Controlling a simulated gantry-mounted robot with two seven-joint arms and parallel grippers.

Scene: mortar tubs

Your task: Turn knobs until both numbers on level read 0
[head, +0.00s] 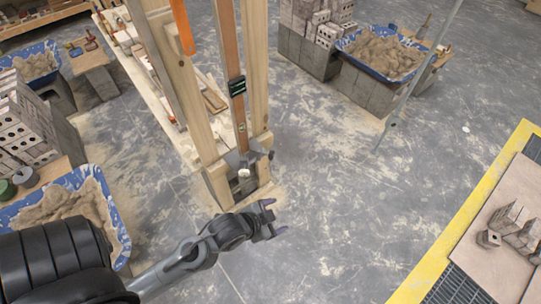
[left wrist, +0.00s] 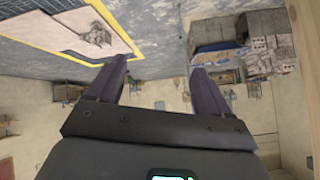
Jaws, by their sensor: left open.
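The level (head: 238,70) stands upright against a wooden post frame (head: 200,120) in the head view. Its small dark display (head: 237,87) shows pale green marks too small to read. Near the frame's foot is a grey metal bracket with a pale round knob (head: 244,173). A darker knob-like part (head: 262,155) sits just right of it, its shape hard to make out. My left gripper (head: 277,217) is open and empty, below and right of the bracket, apart from it. Its two spread fingers also show in the left wrist view (left wrist: 158,78), with nothing between them. My right gripper is out of view.
Blue mortar tubs stand at the left (head: 117,225) and back right (head: 345,42), near brick stacks (head: 25,125). A yellow-edged board (head: 432,262) with grey blocks is at right. A thin grey rod (head: 415,80) slants at upper right. The middle floor is clear.

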